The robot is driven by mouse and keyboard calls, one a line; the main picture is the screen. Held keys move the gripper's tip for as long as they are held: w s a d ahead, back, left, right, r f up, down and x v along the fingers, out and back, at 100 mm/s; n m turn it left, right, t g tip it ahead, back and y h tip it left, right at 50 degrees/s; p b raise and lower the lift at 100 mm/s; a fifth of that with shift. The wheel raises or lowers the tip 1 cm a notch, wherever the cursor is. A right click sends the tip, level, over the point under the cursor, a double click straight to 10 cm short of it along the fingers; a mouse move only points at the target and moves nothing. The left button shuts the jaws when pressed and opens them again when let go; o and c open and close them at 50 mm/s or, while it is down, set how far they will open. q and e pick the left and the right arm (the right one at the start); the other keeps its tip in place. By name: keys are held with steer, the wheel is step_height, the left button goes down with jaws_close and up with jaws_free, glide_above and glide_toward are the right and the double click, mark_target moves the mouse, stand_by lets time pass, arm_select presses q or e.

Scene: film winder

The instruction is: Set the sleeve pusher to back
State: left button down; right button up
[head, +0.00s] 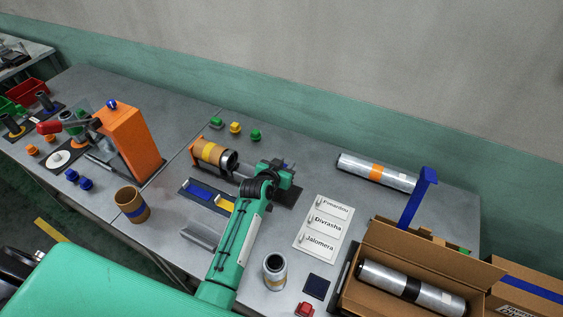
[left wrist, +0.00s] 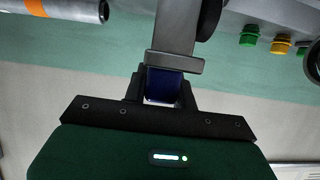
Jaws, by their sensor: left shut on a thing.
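My left arm reaches up from the bottom middle of the head view. Its gripper (head: 286,168) is at the right end of the film winder, beside the shaft. In the left wrist view the gripper (left wrist: 162,84) is shut on a dark blue block, which I take for the sleeve pusher's handle (left wrist: 162,88). A grey upright bar (left wrist: 175,28) rises just beyond it. In the head view the arm and gripper largely hide the handle. The pusher's exact setting cannot be told.
Green and yellow buttons (head: 235,127) stand behind the winder. A silver roll (head: 376,172) lies behind right, near a blue post (head: 416,198). A label board (head: 322,228), an open carton (head: 400,250) and a silver can (head: 275,270) are right of my arm. An orange stand (head: 132,143) is left.

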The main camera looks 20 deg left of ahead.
arm_select(q)
steer(key=shift+d, duration=0.2)
steer(key=c, duration=1.1)
jaws_free()
steer(key=shift+d, duration=0.1)
steer(key=shift+s+r, duration=0.1)
steer(key=shift+s, duration=0.3)
steer(key=b+v, duration=0.3)
steer(key=v, duration=1)
steer(key=shift+s, duration=0.1)
arm_select(e)
steer(key=f, duration=0.1)
steer(key=a+f, duration=0.1)
steer(key=f, duration=0.1)
steer(key=shift+a+f, duration=0.15)
steer(key=shift+a, duration=0.15)
steer(key=shift+s, duration=0.1)
